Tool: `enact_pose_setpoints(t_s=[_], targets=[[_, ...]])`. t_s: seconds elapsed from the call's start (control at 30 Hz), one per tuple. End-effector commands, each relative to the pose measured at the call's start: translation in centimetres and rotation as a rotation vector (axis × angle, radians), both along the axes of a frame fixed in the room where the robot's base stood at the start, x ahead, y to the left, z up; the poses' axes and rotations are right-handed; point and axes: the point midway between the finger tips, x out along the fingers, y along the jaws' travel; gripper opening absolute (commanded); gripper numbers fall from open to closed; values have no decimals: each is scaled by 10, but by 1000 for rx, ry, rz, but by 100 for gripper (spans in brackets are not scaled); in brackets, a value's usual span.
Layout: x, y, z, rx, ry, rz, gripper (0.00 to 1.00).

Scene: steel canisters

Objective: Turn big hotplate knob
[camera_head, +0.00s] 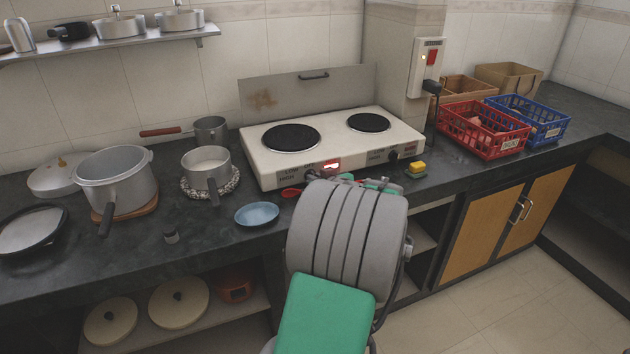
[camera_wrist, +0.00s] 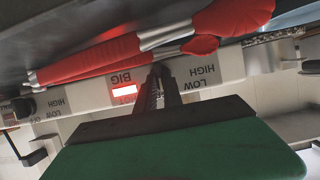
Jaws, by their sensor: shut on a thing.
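The white two-burner hotplate (camera_head: 345,132) stands on the counter against the wall. Its big burner (camera_head: 291,138) is on the left and its small burner (camera_head: 368,122) on the right. In the wrist view, the hotplate's front panel (camera_wrist: 75,98) appears upside down with the word BIG and a lit red indicator (camera_wrist: 124,90). My gripper (camera_wrist: 160,72) is at the panel beside that label, shut on the big hotplate knob, which the fingers hide. In the head view, my arm covers most of the gripper. The small burner's knob (camera_head: 393,156) is free at the right.
Red utensils (camera_wrist: 130,50) lie close beside the gripper at the hotplate's front. Red (camera_head: 484,128) and blue (camera_head: 530,117) baskets are at the right.

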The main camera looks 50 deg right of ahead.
Motion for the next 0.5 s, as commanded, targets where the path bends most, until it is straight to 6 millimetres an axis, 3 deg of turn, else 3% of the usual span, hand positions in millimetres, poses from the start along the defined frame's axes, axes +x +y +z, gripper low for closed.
enact_pose_setpoints(t_s=[0.4, 0.43, 0.5], targets=[[0, 1, -2, 13, -4, 2, 0], [0, 1, -2, 13, -4, 2, 12], [0, 1, -2, 12, -4, 1, 17]])
